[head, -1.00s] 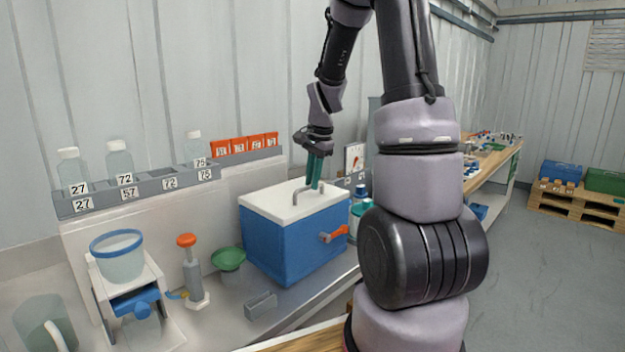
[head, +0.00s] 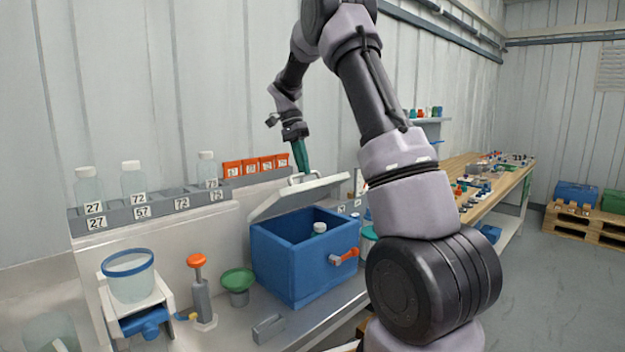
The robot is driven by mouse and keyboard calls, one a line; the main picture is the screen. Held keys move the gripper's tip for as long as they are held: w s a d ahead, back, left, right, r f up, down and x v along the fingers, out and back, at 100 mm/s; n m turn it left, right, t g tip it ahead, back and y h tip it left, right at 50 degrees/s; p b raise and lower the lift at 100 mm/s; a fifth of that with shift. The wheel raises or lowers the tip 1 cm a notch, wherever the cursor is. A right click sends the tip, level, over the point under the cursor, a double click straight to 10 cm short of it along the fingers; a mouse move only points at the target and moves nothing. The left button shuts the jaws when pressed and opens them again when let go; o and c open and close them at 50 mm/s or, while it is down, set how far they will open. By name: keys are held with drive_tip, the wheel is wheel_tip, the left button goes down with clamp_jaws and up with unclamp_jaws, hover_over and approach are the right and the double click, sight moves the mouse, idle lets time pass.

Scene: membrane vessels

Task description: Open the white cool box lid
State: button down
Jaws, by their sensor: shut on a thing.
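The cool box (head: 290,268) is a blue box on the steel bench, with an orange latch (head: 343,256) on its front right. A white-capped bottle (head: 319,229) stands inside the box. The fingertips' exact contact with the handle is small in view.
A grey rack (head: 150,207) with numbered bottles and orange cards (head: 256,165) runs along the wall behind. An orange-topped pump (head: 200,285), a green funnel (head: 237,281) and a small grey block (head: 268,328) stand left of the box. A blue-rimmed jar (head: 130,275) is further left.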

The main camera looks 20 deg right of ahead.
drive_tip(key=w+a, duration=0.5)
drive_tip(key=w, duration=0.7)
drive_tip(key=shift+w+a+r, duration=0.15)
drive_tip(key=shift+w+r, duration=0.1)
drive_tip(key=shift+r, duration=0.15)
drive_tip(key=c, duration=0.8)
unclamp_jaws()
drive_tip(key=shift+c, duration=0.2)
drive_tip(key=shift+r, duration=0.1)
